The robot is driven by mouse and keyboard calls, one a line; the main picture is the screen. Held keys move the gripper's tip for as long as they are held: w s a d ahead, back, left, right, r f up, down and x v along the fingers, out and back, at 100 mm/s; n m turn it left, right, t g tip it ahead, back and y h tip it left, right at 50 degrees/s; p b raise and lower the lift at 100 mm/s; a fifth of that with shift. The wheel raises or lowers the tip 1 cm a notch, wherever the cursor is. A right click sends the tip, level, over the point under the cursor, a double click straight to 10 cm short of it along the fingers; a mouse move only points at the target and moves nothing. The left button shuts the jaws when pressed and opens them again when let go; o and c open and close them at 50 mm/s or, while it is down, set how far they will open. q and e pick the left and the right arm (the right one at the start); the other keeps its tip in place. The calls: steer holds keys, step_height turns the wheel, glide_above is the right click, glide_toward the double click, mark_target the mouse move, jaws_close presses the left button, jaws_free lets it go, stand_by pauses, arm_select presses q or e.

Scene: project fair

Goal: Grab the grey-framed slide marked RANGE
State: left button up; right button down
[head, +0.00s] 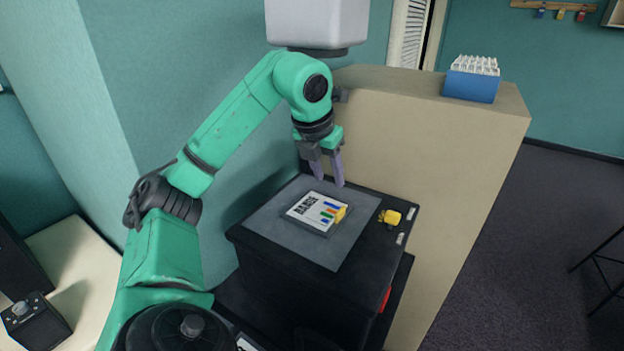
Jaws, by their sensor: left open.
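A small flat slide-like piece (311,212) with a grey edge lies on a grey mat (275,231). It has a white face with dark lettering and coloured bars; the lettering is too small to read surely, so I cannot tell whether it says RANGE. A yellow part (340,215) shows at its right end. My left gripper (330,181) is open and points down, just above and behind the piece, with nothing between its fingers. My right gripper is not in view.
The mat lies on a black box-like stand (290,262). A yellow knob-like thing (391,217) is at its right. A beige partition (430,150) stands close behind and right, bearing a blue box (471,86) of white upright pieces. A teal wall is close on the left.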

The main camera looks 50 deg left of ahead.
arm_select(q)
glide_toward(340, 210)
step_height(340, 210, down, 2)
steer(key=d, duration=0.1)
steer(key=x, duration=0.2)
steer(key=a+p+x, duration=0.1)
steer(key=x, duration=0.3)
steer(key=shift+w+a, duration=0.2)
steer(key=shift+w, duration=0.1)
steer(key=shift+d+f, duration=0.1)
steer(key=shift+f, duration=0.15)
steer(key=shift+w+d, duration=0.1)
steer(key=shift+d, duration=0.05)
steer(key=shift+f, duration=0.1)
jaws_close()
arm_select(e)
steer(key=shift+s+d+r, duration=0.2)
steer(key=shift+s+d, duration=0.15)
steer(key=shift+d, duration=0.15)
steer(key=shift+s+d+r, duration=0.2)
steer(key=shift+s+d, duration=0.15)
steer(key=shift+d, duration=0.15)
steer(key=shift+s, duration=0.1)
